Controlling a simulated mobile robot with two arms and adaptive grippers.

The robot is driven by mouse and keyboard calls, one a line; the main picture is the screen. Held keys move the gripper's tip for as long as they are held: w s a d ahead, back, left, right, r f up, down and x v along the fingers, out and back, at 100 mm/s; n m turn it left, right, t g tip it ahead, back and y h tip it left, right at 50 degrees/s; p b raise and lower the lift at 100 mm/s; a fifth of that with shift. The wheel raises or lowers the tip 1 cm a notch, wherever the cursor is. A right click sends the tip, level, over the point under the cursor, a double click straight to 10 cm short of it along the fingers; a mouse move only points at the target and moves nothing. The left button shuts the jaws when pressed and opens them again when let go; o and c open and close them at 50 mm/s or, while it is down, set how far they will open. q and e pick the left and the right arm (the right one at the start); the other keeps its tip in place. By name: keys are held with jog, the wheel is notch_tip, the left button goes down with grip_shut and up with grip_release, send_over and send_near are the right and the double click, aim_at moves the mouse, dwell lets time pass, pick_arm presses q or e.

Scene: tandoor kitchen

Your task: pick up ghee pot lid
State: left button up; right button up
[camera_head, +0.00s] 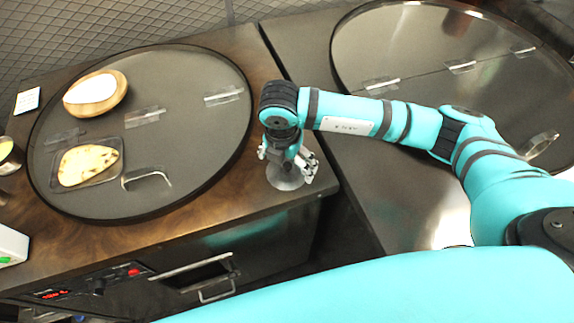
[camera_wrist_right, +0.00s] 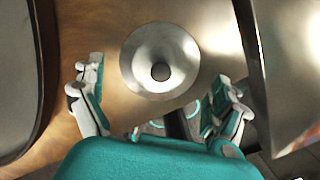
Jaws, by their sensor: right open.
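The ghee pot lid is a round, pale metal disc (camera_head: 288,184) at the front right corner of the wooden counter, partly hidden under my right gripper (camera_head: 287,160). In the right wrist view the lid (camera_wrist_right: 150,88) lies at the top centre, with a dark round knob in its middle. My right gripper is open and points down above the lid. Its two fingers (camera_wrist_right: 160,84) show on either side, apart from the lid, with nothing held between them. My left gripper is not in view.
Left of the lid is a large dark round plate (camera_head: 205,165) with flatbread (camera_head: 90,163) and a wooden board (camera_head: 122,92). A gap separates this counter from the right one, which bears another round plate (camera_head: 425,50). The counter's front edge is close to the lid.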

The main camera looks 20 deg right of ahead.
aim_at(287, 176)
jog(key=shift+w+d+f, duration=0.1)
jog(key=shift+f, duration=1)
jog(key=c, duration=1.5)
jog(key=shift+s, duration=0.2)
